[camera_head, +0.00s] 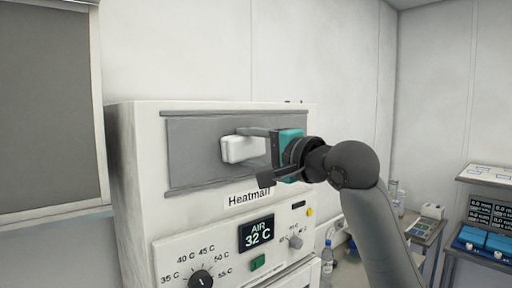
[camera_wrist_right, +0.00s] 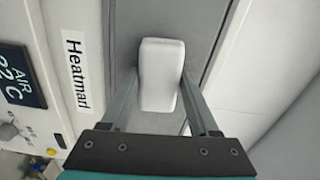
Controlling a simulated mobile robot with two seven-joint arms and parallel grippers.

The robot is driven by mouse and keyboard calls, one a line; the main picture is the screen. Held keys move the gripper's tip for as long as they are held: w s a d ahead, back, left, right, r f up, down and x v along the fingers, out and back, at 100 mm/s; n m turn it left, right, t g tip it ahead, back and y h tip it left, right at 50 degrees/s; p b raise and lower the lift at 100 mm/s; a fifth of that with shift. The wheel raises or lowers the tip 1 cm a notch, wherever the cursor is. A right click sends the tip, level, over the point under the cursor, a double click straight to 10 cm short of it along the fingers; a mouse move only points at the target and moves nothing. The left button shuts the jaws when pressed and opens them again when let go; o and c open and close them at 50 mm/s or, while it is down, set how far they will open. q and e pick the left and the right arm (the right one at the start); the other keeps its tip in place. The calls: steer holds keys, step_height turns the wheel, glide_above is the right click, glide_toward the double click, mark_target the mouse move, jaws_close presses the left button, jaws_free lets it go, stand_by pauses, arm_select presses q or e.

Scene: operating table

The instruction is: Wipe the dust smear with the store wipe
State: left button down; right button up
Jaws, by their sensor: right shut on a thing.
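The store wipe is a white block with rounded edges (camera_head: 238,149), seen at the grey panel (camera_head: 190,150) on the upper front of the Heatman machine. It also shows in the right wrist view (camera_wrist_right: 160,75), between two grey fingers. My right gripper (camera_head: 250,150) is shut on the wipe and holds it against or very close to the panel; I cannot tell if they touch. No dust smear can be made out on the visible panel; part of the panel is hidden behind the wipe and gripper. My left gripper is not in view.
The white Heatman machine (camera_head: 140,150) has a dial (camera_head: 201,281), a display (camera_head: 257,233) and a green button (camera_head: 258,262) below the panel. A water bottle (camera_head: 327,258) stands to its right. A grey window panel (camera_head: 45,100) is at left.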

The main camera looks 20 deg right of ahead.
mark_target(234, 150)
steer(key=shift+s+a, duration=0.3)
steer(key=shift+a, duration=0.55)
steer(key=shift+s+a, duration=0.3)
steer(key=shift+a, duration=0.5)
steer(key=shift+s, duration=0.1)
steer(key=shift+v, duration=2.85)
steer(key=v, duration=0.3)
